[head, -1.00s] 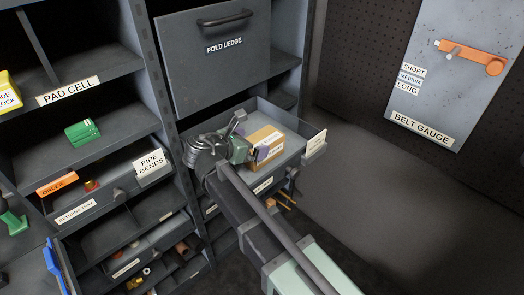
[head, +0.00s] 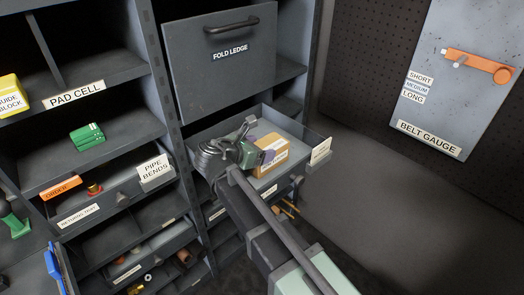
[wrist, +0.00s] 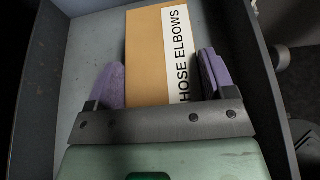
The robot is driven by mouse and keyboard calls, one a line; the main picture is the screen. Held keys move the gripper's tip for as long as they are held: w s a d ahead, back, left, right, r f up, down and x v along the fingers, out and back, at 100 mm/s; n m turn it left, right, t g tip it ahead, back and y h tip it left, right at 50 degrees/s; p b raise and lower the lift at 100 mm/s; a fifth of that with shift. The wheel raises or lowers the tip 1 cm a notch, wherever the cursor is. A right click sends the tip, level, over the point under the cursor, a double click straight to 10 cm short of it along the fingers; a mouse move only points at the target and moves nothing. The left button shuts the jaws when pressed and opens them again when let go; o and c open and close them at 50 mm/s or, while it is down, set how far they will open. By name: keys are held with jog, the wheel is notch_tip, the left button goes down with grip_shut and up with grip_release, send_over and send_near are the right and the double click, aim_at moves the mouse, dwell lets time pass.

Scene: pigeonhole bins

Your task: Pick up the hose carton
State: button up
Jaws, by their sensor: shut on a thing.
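The hose carton is a tan box (head: 280,148) with a white label reading HOSE ELBOWS, inside an open grey drawer (head: 318,133). The carton (wrist: 145,60) also fills the middle of the wrist view, its label strip along its right side. My gripper (wrist: 163,62) has one purple finger on each side of the carton and is shut on it. In the head view my gripper (head: 260,149) reaches into the drawer from the left, partly hiding the carton. The carton appears still low between the drawer walls; its underside is hidden.
The FOLD LEDGE panel (head: 220,75) hangs just above the drawer. Shelves with a green block (head: 87,137) and the PIPE BENDS drawer (head: 115,197) lie left. A BELT GAUGE board (head: 445,95) is right.

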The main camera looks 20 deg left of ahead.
notch_tip(320, 180, up, 20)
jog(key=p, duration=1.9)
jog(key=shift+p, duration=0.3)
